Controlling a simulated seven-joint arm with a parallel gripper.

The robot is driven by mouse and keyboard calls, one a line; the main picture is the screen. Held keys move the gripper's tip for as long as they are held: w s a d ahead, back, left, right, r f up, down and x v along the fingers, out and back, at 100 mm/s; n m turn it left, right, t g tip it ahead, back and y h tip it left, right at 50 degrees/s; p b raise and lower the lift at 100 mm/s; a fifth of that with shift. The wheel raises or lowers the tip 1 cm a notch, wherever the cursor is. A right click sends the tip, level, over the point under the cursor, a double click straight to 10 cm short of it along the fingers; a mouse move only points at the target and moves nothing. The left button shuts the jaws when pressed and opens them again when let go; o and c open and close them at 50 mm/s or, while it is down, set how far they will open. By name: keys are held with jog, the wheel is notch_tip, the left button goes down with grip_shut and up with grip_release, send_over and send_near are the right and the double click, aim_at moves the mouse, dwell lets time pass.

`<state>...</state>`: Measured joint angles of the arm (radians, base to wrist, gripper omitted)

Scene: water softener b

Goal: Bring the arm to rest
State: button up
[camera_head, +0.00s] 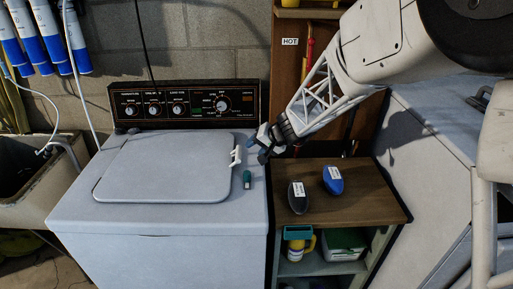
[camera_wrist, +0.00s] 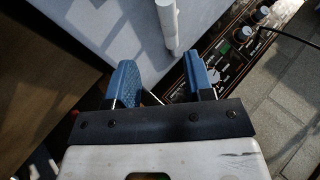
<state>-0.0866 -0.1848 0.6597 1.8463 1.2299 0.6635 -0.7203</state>
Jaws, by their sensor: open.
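My gripper (camera_head: 262,143) is at the right rear of the washing machine top, close to the control panel and the lid handle. Its two blue fingers show in the wrist view (camera_wrist: 161,84), spread apart with nothing between them. In the wrist view the white lid handle (camera_wrist: 168,22) lies beyond the fingertips; I cannot tell how far off it is. My arm comes in from the upper right in the head view.
The washer lid (camera_head: 165,170) is down. A small green-capped item (camera_head: 247,179) lies beside it. A wooden-topped shelf unit (camera_head: 365,205) on the right holds a dark object (camera_head: 297,197) and a blue object (camera_head: 333,180). The control panel (camera_head: 185,104) stands behind. A sink (camera_head: 40,180) is left.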

jog(key=s+d+r+n+g+h, duration=0.1)
jog(key=s+d+r, duration=0.3)
jog(key=s, duration=0.5)
jog(key=s+d+r+n+g+h, duration=0.1)
jog(key=s+d+r, duration=0.1)
jog(key=s+r, duration=0.55)
jog(key=s+d+h, duration=0.3)
jog(key=s+d, duration=0.2)
jog(key=s, duration=0.6)
jog(key=s+d+h, duration=0.3)
jog(key=s+d, duration=0.2)
jog(key=s, duration=0.7)
jog(key=shift+d, duration=0.35)
